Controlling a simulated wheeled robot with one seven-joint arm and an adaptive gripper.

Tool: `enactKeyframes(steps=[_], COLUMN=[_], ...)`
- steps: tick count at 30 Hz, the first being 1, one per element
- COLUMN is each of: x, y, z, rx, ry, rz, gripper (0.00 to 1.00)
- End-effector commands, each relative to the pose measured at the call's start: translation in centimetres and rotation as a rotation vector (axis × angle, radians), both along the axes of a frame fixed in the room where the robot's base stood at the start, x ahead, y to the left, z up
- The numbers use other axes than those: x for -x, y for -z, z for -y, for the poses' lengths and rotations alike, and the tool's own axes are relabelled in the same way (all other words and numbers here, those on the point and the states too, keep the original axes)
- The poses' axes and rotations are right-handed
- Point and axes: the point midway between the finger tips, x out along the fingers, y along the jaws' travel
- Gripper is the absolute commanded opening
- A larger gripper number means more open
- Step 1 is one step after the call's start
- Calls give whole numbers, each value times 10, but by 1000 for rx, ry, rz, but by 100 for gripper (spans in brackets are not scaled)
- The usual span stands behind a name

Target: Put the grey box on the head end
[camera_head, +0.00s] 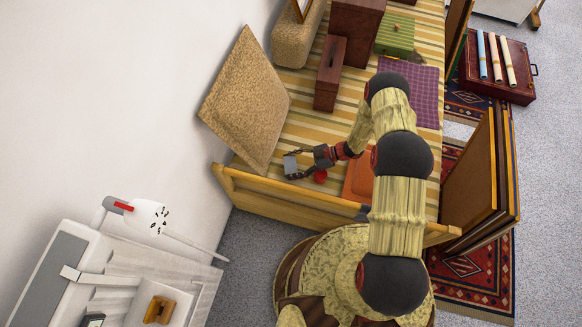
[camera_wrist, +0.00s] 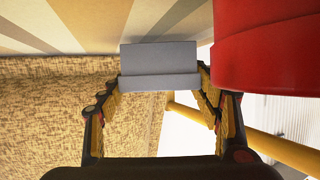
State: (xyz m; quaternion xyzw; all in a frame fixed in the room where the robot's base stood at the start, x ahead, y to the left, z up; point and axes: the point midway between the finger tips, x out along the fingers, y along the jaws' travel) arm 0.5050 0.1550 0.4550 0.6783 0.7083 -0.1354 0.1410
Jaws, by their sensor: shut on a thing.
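The grey box (camera_head: 290,165) is small and pale grey. My gripper (camera_head: 300,164) is shut on it, at the near left corner of the striped bed (camera_head: 305,125). In the wrist view the grey box (camera_wrist: 158,62) sits between my two fingertips (camera_wrist: 158,82), with the striped cover behind it. I cannot tell whether it touches the cover. A large tan cushion (camera_head: 247,100) leans against the wall beside the gripper. A red round thing (camera_head: 320,176) is close beside my gripper; it fills the right of the wrist view (camera_wrist: 268,48).
A wooden end board (camera_head: 285,204) edges the bed's near side. An orange item (camera_head: 358,180), a purple cloth (camera_head: 410,90) and dark red boxes (camera_head: 330,75) lie or stand on the bed. Framed panels (camera_head: 475,185) lean at its right. Striped cover is bare between cushion and arm.

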Motion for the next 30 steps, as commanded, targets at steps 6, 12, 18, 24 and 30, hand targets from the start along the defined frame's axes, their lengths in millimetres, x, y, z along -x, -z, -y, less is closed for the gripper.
enactKeyframes(steps=[6,12,18,24,30], x=[0,0,0,0,0], y=[6,10,9,9,9], z=[0,0,0,0,0], rx=[0,0,0,0,0], ry=[1,0,0,0,0], rz=[1,0,0,0,0], gripper=[35,35,73,82,82])
